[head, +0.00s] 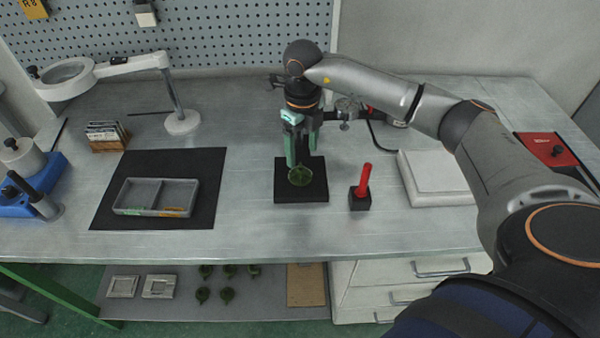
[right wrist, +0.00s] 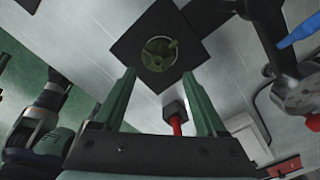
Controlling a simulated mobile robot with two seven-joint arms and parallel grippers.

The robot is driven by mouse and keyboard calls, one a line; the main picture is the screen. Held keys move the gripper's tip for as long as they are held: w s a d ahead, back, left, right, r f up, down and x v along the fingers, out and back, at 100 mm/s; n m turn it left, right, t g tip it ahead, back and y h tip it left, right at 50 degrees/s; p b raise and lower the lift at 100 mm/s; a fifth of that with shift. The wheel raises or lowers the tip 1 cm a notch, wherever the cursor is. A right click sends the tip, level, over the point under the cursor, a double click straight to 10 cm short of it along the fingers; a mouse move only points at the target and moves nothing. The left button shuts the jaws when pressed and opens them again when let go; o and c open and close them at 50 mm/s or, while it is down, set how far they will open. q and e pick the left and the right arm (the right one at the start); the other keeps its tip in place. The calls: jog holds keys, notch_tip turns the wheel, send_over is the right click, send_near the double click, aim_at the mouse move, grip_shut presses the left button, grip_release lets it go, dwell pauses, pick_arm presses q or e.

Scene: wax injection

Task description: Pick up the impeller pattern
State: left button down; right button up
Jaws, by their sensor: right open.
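The impeller pattern (head: 300,177) is a small, round, dark green, bladed piece. It lies on a square black pad (head: 315,192) in the middle of the bench. It also shows in the right wrist view (right wrist: 159,53), beyond the fingertips and roughly centred between their lines. My right gripper (head: 302,158) points down over it, with its green fingers spread and nothing between them. The fingertips (right wrist: 159,74) look close above the pattern, but I cannot tell the exact gap. My left gripper is not in view.
A red-handled tool in a black block (head: 359,200) stands just right of the pad. A grey divided tray (head: 122,196) lies on a dark mat at left. A white slab (head: 435,180) lies at right. Metal equipment with a cable (head: 347,110) stands behind. Bench between mat and pad is clear.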

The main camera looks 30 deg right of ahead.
aim_at(301, 170)
jog(key=f, duration=0.5)
jog(key=shift+a+f+p, duration=0.15)
jog(key=shift+a+p, duration=0.1)
jog(key=shift+p, duration=0.05)
jog(key=shift+w, duration=0.1)
jog(key=c, duration=0.9)
grip_shut()
jog(key=shift+s+f, duration=0.1)
jog(key=shift+s, duration=0.1)
